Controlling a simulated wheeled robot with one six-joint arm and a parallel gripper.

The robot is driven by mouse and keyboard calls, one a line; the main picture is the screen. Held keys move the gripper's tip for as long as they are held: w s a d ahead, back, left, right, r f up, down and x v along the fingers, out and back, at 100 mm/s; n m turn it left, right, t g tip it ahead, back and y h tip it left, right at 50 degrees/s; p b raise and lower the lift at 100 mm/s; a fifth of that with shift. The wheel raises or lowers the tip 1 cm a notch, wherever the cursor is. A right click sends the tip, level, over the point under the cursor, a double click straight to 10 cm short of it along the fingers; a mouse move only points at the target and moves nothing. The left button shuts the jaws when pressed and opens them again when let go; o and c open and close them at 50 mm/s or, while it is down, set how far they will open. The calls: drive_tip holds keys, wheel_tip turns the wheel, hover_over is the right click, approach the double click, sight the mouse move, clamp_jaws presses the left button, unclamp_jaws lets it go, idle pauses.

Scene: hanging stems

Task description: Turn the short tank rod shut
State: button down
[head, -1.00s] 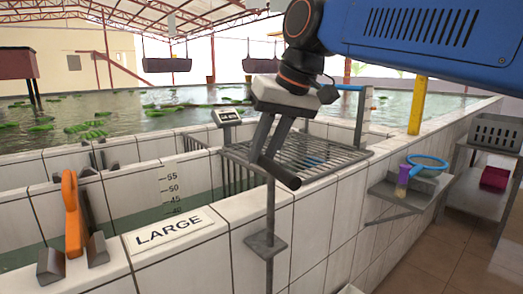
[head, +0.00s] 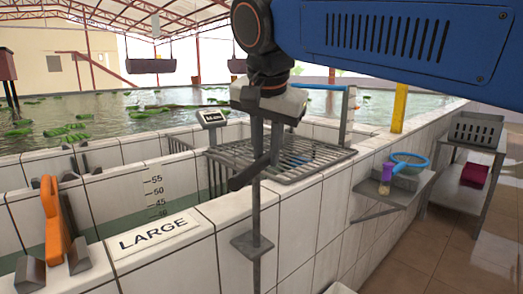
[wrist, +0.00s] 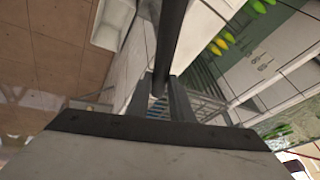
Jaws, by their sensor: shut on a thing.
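The short tank rod (head: 256,215) stands upright at the tank's outer wall, passing through a grey bracket (head: 258,243). A dark crossbar handle (head: 245,178) at its top points toward the lower left in the head view. My gripper (head: 262,158) is above the rod, fingers pointing down, shut on the handle. In the wrist view the handle (wrist: 170,45) runs as a dark bar between the fingers of my gripper (wrist: 160,95). The rod's lower end is out of view.
A metal grating (head: 290,155) lies behind the handle. A sign reading LARGE (head: 153,238) and an orange clamp-like piece (head: 53,225) sit on the wall at left. A small shelf (head: 392,195) with a blue-rimmed net (head: 410,160) juts out at right.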

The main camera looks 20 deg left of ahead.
drive_tip(key=shift+s+d+m+h, duration=0.15)
drive_tip(key=shift+d+m+h, duration=0.15)
drive_tip(key=shift+m, duration=0.45)
drive_tip(key=shift+s+d+m+h, duration=0.15)
drive_tip(key=shift+m+h, duration=0.2)
drive_tip(key=shift+m, duration=0.45)
drive_tip(key=shift+s+d+m+h, duration=0.1)
drive_tip(key=shift+d+m+h, duration=0.2)
drive_tip(key=shift+m, duration=0.45)
drive_tip(key=c, duration=1.6)
unclamp_jaws()
drive_tip(key=shift+o, duration=0.2)
drive_tip(key=shift+r, duration=0.15)
drive_tip(key=v, duration=1.7)
drive_tip(key=shift+s, duration=0.2)
drive_tip(key=shift+a, duration=0.1)
